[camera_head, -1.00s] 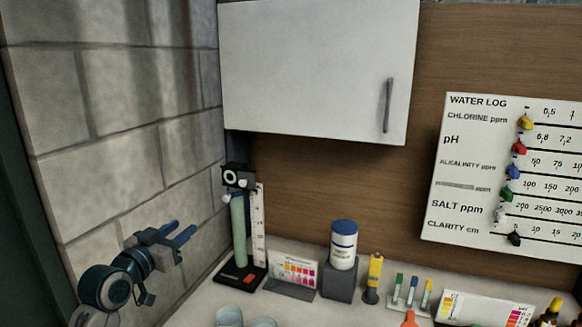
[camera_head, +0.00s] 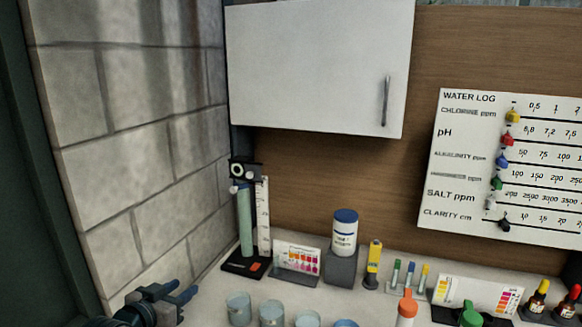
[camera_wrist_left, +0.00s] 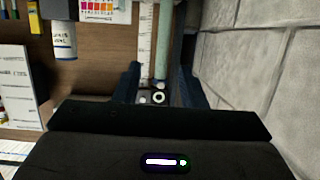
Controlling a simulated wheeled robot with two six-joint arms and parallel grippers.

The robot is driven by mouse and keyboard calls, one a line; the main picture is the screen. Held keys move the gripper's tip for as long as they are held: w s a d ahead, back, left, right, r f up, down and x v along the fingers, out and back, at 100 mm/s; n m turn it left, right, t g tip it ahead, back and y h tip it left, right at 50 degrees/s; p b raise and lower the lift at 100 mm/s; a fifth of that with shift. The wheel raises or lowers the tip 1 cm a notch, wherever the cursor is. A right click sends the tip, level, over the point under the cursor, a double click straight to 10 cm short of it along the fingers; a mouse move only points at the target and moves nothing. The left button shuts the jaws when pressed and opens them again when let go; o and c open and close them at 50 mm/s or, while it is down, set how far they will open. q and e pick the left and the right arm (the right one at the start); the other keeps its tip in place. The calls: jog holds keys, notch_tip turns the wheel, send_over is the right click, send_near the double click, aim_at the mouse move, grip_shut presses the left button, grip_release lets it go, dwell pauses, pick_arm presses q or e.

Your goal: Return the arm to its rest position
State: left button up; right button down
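My left gripper (camera_head: 180,291) is at the lower left of the head view, in front of the block wall, with part of its arm cut off by the bottedge. Its two blue fingers stand apart with nothing between them. The left wrist view, which looks upside down, also shows the open fingers (camera_wrist_left: 160,88). Beyond them is the green tube stand (camera_wrist_left: 164,45) with its white ruler, which stands clear of the gripper on the counter (camera_head: 205,290). My right gripper is in neither view.
The block wall (camera_head: 140,170) is close on the left. On the counter are a blue-capped bottle (camera_head: 344,235), a colour chart (camera_head: 297,262), a yellow tester (camera_head: 374,265) and several cups. A white cabinet (camera_head: 318,65) and the water log board (camera_head: 505,165) hang behind.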

pick_arm(q)
jog(key=s+f+n+g+y, duration=0.1)
jog(key=s+f+g+y, duration=0.25)
jog(key=s+f, duration=1.05)
jog(key=s+a+f+n+g+y, duration=0.1)
jog(key=s+f+g, duration=0.3)
jog(key=s, duration=0.7)
jog(key=s+a+f+n+g+y, duration=0.1)
jog(key=s+f+g, duration=0.25)
jog(key=s, duration=0.65)
jog(key=s+a+f, duration=0.1)
jog(key=a+f, duration=0.2)
jog(key=f, duration=3)
jog(key=s+a+f+g, duration=0.1)
jog(key=s+f, duration=1.6)
jog(key=shift+s+g+b, duration=0.35)
jog(key=shift+s+g, duration=0.05)
jog(key=shift+a, duration=0.15)
